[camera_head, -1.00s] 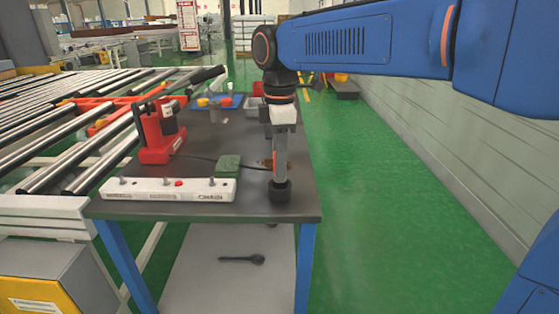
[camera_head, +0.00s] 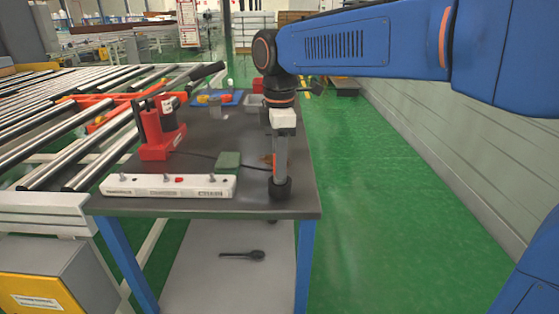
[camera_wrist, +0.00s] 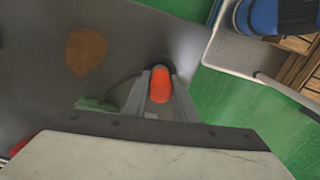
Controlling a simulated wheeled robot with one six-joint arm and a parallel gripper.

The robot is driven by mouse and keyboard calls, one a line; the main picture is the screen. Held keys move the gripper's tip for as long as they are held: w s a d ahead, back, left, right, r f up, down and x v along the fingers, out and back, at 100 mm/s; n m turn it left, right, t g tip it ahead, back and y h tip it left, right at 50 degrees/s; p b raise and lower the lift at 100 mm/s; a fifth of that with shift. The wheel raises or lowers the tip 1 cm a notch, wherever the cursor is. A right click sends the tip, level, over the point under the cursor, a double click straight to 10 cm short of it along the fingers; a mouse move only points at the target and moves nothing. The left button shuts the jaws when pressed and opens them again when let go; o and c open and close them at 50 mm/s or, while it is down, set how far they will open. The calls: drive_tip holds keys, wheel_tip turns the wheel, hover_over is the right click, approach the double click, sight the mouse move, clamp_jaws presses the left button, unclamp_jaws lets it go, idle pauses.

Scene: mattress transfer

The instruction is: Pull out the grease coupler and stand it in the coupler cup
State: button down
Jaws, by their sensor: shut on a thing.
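My gripper (camera_head: 280,174) points down over the right front part of the dark table (camera_head: 250,206). It is shut on an orange-red part, which I take for the grease coupler (camera_wrist: 160,86), seen between the fingers in the wrist view. A black round piece (camera_head: 280,189) is at the fingertips, close to the tabletop. I cannot tell whether it is part of the coupler or a holder around it. The coupler's lower end is hidden, and I cannot clearly pick out the coupler cup.
A white strip with several studs (camera_head: 168,187) lies at the front left. Behind it are a green block (camera_head: 228,160) with a dark cord and a red pump-like tool (camera_head: 158,135). A blue tray (camera_head: 232,99) is at the back. A brown patch (camera_wrist: 86,50) marks the tabletop.

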drive_tip(key=shift+f, duration=0.95)
drive_tip(key=c, duration=1.4)
unclamp_jaws()
wheel_tip(320, 180, up, 17)
drive_tip(key=shift+r, duration=0.2)
drive_tip(key=s+d+f+m+t, duration=0.1)
drive_tip(key=s+d+f+m, duration=0.4)
drive_tip(key=d, duration=0.4)
drive_tip(key=s+d+f+m+t, duration=0.1)
drive_tip(key=s+d+f+m, duration=0.4)
drive_tip(key=d, duration=0.4)
drive_tip(key=s+d+f+m+t, duration=0.1)
drive_tip(key=s+d+f+m, duration=0.2)
drive_tip(key=f, duration=0.3)
drive_tip(key=s+d+f+m+t, duration=0.1)
drive_tip(key=s+d+f+m, duration=0.2)
drive_tip(key=f, duration=0.3)
drive_tip(key=s+d+f+m, duration=0.3)
drive_tip(key=s+f, duration=0.1)
drive_tip(key=f, duration=0.2)
drive_tip(key=shift+s+d+f+t, duration=0.1)
drive_tip(key=shift+s+f+t, duration=0.05)
drive_tip(key=shift+s+t, duration=0.25)
